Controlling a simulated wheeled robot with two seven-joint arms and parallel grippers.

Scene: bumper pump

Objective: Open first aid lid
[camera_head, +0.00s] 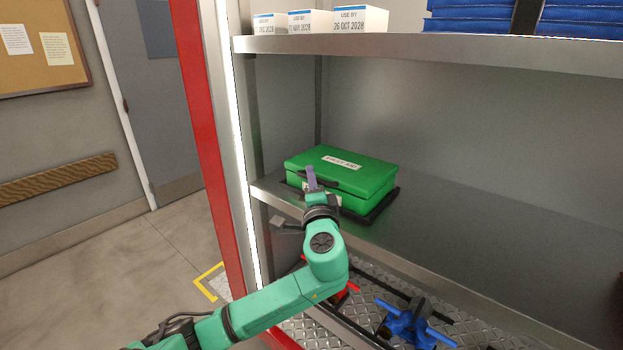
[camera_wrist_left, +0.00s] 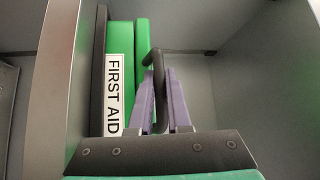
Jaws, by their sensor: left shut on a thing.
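The green first aid box (camera_head: 367,176) sits on the middle shelf with its lid down. A white label is on top of the lid, and a FIRST AID label (camera_wrist_left: 114,95) shows on the box front in the left wrist view. My left gripper (camera_head: 311,180) is at the front of the box. In the left wrist view its purple fingers (camera_wrist_left: 161,90) are shut on the dark handle (camera_wrist_left: 156,60) at the lid's front. The gripper hides part of the box front. My right gripper is not in view.
The box stands on a black tray (camera_head: 385,206). The upper shelf (camera_head: 430,46) carries white dated boxes (camera_head: 361,19) and blue packs. Below are a blue clamp-like object (camera_head: 408,322) and a red part. The shelf right of the box is clear.

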